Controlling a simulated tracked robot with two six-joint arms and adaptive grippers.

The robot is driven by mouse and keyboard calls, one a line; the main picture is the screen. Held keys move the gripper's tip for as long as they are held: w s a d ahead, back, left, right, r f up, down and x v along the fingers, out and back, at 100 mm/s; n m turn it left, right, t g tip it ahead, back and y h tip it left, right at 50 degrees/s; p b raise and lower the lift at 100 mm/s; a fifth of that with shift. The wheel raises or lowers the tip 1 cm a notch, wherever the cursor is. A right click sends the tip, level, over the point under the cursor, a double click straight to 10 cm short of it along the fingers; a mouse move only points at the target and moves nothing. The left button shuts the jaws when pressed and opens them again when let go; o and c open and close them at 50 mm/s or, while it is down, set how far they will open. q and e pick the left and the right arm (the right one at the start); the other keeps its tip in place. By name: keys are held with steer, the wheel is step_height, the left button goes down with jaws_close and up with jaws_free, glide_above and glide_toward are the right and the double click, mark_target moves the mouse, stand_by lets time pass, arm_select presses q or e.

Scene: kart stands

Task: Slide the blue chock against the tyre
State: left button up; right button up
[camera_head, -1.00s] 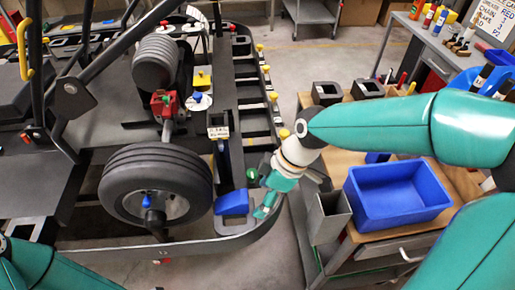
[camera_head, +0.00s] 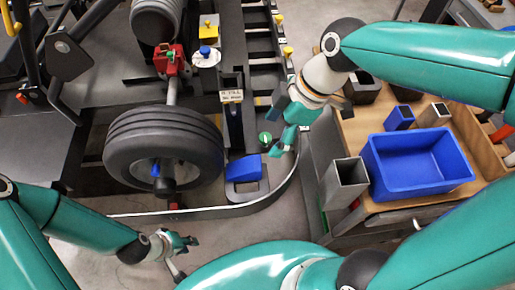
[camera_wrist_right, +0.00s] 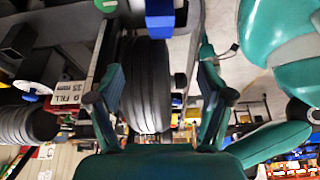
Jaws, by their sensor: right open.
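The blue chock (camera_head: 246,170) lies on the dark stand's edge beside the right side of the black tyre (camera_head: 137,129); I cannot tell whether they touch. In the right wrist view, the chock (camera_wrist_right: 160,20) shows at the top and the tyre (camera_wrist_right: 148,90) between my fingers. My right gripper (camera_head: 283,142) is open and empty, apart from the chock, above and to its right. Its spread fingers show in the right wrist view (camera_wrist_right: 161,75). My left gripper (camera_head: 184,257) is in front of the stand, below the tyre, away from the chock; its jaws are too small to judge.
A post with a white label (camera_head: 231,97) rises behind the chock. Bare floor (camera_head: 225,230) shows in front of the stand.

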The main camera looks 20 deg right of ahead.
mark_target(249, 164)
steer(key=x, duration=1.6)
steer(key=shift+d+p, duration=0.15)
steer(key=shift+p, duration=0.15)
steer(key=c, duration=1.1)
steer(key=o, duration=1.1)
